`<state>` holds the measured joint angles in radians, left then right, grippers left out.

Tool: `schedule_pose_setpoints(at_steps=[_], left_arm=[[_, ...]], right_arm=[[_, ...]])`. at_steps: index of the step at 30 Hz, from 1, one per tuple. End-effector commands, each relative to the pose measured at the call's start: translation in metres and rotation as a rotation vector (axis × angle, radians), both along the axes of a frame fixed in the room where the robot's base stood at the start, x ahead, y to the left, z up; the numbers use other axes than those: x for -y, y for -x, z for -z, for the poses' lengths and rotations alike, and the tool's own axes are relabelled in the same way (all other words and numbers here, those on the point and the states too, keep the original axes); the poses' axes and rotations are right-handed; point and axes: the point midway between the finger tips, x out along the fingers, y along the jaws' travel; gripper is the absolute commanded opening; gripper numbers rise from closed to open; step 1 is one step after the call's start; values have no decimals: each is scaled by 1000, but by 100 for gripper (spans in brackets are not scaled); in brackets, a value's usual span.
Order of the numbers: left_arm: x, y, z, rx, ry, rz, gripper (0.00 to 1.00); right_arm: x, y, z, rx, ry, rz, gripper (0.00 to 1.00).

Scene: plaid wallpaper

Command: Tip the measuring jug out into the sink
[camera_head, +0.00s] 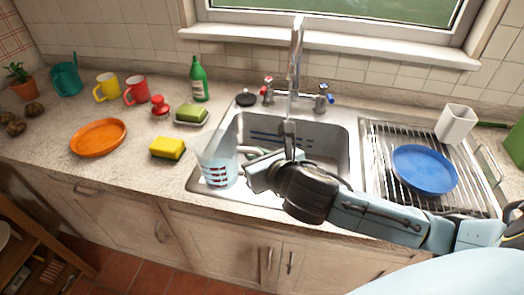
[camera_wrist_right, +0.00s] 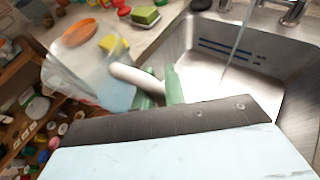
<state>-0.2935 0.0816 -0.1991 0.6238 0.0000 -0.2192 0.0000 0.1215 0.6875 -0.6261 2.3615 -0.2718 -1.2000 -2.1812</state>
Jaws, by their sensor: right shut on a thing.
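The measuring jug (camera_head: 218,169) is clear with dark and red markings and holds pale blue liquid. It is over the left front rim of the sink, fairly upright in the head view. My right gripper (camera_head: 256,163) is shut on its white handle. In the right wrist view the jug (camera_wrist_right: 85,70) and the fingers of my right gripper (camera_wrist_right: 158,88) show, with the handle between the fingers. The steel sink (camera_head: 330,155) lies behind and right of the jug; my right arm hides part of its front. My left gripper is not in view.
A chrome tap (camera_head: 296,55) stands behind the sink, and a thin stream runs down in the right wrist view. A yellow sponge (camera_head: 168,148) lies left of the jug. A blue plate (camera_head: 424,169) rests on the right drainer rack. An orange plate (camera_head: 98,137) lies far left.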

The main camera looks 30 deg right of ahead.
Motion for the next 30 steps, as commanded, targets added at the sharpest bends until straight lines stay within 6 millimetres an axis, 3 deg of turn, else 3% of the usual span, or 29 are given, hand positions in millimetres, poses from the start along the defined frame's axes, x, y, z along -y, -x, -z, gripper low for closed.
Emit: schedule_pose_setpoints(at_steps=[5, 14, 23, 30], left_arm=[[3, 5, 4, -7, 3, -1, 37], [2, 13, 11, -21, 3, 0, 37], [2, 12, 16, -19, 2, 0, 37], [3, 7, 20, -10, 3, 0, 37]], right_arm=[[11, -24, 15, 3, 8, -52, 0], [57, -68, 50, 2, 7, -182, 0], [124, -93, 72, 1, 4, -288, 0], [191, -98, 79, -2, 2, -352, 0]])
